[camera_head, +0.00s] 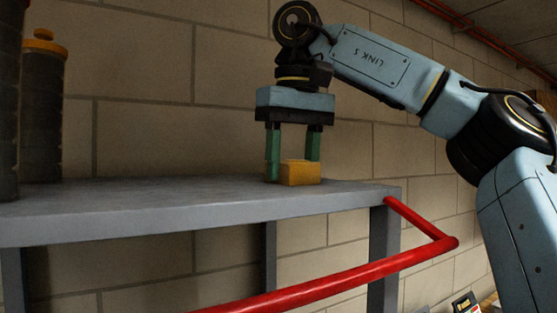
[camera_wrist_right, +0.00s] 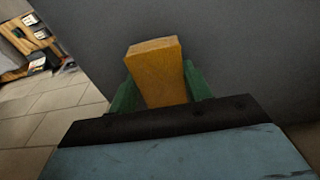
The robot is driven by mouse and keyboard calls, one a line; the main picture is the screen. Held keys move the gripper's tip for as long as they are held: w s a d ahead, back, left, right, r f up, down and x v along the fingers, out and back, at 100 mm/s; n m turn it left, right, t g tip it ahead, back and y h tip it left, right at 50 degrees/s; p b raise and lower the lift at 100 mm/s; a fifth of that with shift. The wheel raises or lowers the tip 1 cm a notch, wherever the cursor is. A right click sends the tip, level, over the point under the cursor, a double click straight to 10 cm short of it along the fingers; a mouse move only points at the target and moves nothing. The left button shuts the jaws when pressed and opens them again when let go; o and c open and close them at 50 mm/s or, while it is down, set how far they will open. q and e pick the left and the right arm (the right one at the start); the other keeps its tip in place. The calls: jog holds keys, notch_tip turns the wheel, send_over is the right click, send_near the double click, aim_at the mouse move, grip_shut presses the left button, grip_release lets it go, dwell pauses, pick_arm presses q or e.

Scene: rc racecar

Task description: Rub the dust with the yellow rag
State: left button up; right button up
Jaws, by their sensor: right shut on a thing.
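The yellow rag (camera_head: 300,173) looks like a small yellow block on the grey shelf top near its right end. My right gripper (camera_head: 292,172) points down from above with its green fingers on either side of the rag, shut on it. In the right wrist view the rag (camera_wrist_right: 158,75) stands between the two green fingers (camera_wrist_right: 158,92), with the grey surface behind it. I cannot make out any dust on the shelf. My left gripper is in neither view.
The grey shelf (camera_head: 150,205) has a red rail (camera_head: 340,277) along its front. Dark cylinders, one with an orange cap (camera_head: 44,42), stand at the shelf's left end. A block wall (camera_head: 150,110) is behind. The shelf middle is clear.

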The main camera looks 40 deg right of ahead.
jog(key=shift+d+f, duration=0.15)
jog(key=shift+d, duration=0.15)
jog(key=shift+r, duration=3.2)
jog(key=shift+f, duration=0.1)
